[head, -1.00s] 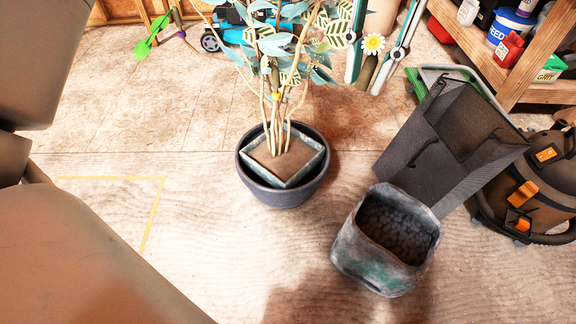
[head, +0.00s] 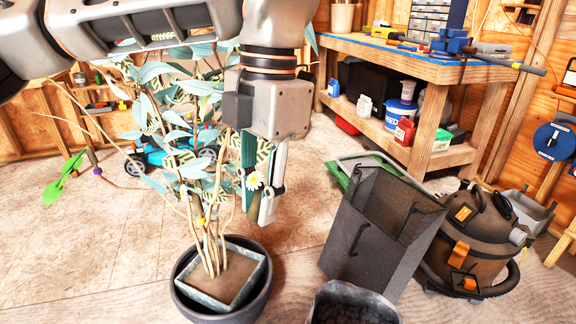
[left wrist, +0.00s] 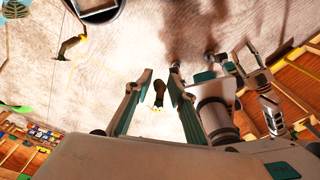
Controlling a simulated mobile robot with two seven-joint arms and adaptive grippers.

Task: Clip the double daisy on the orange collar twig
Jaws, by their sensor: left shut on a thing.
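My left gripper (head: 257,215) hangs in front of the right side of the potted plant, fingers pointing down. It is shut on the double daisy (head: 253,181), whose white flower with a yellow centre shows between the fingers. The left wrist view shows the daisy (left wrist: 158,107) and a dark stem between the fingers. The plant has pale thin stems and blue-green leaves (head: 160,75). A small yellow-orange band (head: 200,221) sits on a stem left of the gripper, apart from the daisy; I cannot tell whether it is the orange collar. Jointed arm parts appear at right in the wrist view; the right gripper's state is unclear.
The plant stands in a square planter inside a round dark pot (head: 265,302). A grey fabric bin (head: 365,240) and a brown vacuum (head: 480,235) stand to the right. A workbench (head: 430,62) stands behind. Bare floor (head: 90,240) lies to the left.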

